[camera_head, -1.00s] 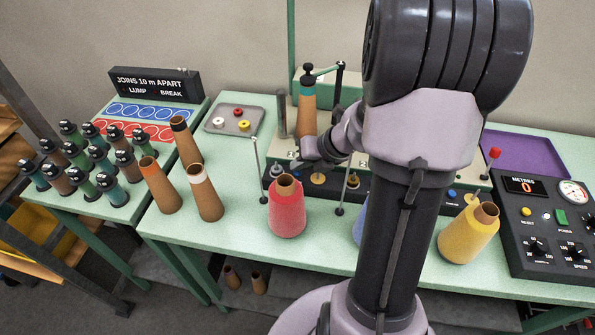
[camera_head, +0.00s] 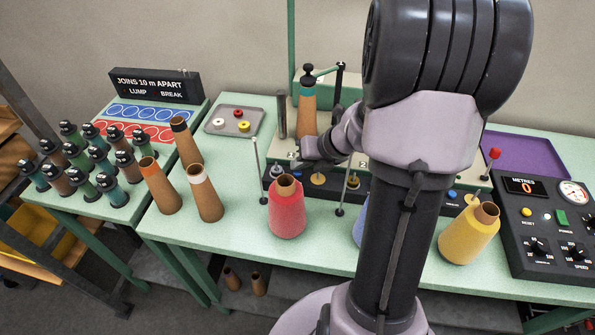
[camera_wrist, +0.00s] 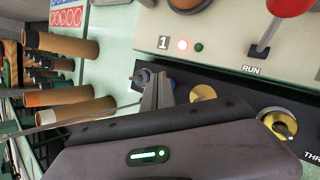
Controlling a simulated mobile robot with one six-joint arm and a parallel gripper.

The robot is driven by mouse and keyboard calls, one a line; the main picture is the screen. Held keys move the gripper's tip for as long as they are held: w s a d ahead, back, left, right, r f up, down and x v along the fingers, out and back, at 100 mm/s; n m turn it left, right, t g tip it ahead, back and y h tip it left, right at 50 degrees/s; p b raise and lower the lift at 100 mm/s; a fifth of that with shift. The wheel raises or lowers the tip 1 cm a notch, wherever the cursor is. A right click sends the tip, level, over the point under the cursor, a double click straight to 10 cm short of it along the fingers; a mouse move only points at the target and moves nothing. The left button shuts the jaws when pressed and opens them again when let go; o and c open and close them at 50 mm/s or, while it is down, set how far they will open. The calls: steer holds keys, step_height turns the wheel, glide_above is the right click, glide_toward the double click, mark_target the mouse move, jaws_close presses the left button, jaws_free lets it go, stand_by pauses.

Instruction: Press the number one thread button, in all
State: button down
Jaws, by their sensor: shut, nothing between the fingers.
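My gripper (camera_wrist: 157,90) is shut and empty, seen from behind in the wrist view. Its tip is over or beside a dark round knob (camera_wrist: 142,75) at the left end of the black strip; I cannot tell whether they touch. In the head view the gripper (camera_head: 303,163) is low at the machine's front left, near a grey knob (camera_head: 277,171). A brass button (camera_wrist: 279,125) stands near lettering starting "THR", cut off. My gripper partly hides the strip.
A red RUN lever (camera_wrist: 290,6) rises right of the lamps. A red cone (camera_head: 287,208) stands in front of the machine, with a thin upright rod (camera_head: 258,168) to its left. A yellow cone (camera_head: 468,236) stands at right. A control box (camera_head: 540,255) reads METRES 0.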

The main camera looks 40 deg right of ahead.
mark_target(299, 174)
steer(key=shift+s+a+f+p, duration=0.15)
steer(key=shift+s+a+p, duration=0.1)
steer(key=shift+p, duration=0.35)
steer(key=shift+r, duration=0.25)
step_height(299, 174, up, 3)
steer(key=p, duration=0.3)
steer(key=shift+s, duration=0.15)
step_height(299, 174, up, 2)
steer(key=shift+r+p, duration=0.15)
steer(key=shift+p, duration=1.1)
